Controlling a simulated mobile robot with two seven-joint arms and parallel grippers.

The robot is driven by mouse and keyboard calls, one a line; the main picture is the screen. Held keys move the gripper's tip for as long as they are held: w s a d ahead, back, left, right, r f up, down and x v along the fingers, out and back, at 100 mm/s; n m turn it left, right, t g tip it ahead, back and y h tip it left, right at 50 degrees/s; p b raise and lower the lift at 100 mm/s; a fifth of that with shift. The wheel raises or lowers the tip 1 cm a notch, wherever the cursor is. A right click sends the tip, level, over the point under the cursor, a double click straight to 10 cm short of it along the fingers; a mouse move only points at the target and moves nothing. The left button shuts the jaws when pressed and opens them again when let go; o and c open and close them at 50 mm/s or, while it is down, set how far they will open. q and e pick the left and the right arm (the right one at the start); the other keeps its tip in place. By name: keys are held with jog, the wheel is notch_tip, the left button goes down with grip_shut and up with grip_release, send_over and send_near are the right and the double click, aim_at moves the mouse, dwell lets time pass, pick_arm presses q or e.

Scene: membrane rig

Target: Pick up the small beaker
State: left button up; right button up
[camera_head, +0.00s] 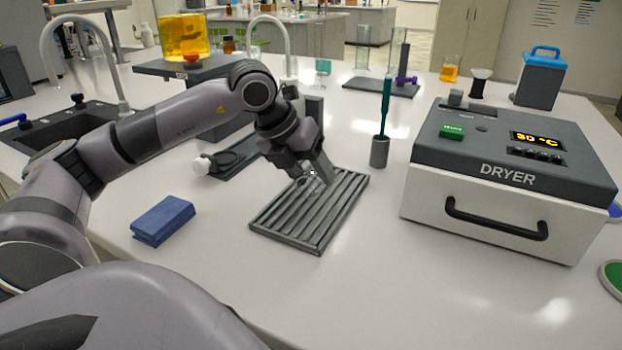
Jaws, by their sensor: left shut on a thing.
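My left gripper (314,178) reaches in from the left and points down over the grey ribbed rack (285,232). It is shut on a small clear glass thing, which seems to be the small beaker (304,184). The fingers hide much of it, and its outline is faint against the rack. I cannot tell whether it touches the rack or is just above it. My right gripper is not in view.
The dryer (500,222) stands at the right. A grey holder (379,153) with a teal-handled tool is behind the rack. A beaker of orange liquid (450,72) stands far back.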

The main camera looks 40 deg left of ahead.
aim_at(311, 169)
pick_arm(q)
notch_tip(311, 169, up, 18)
jog(key=p, duration=0.4)
jog(key=shift+d, duration=0.1)
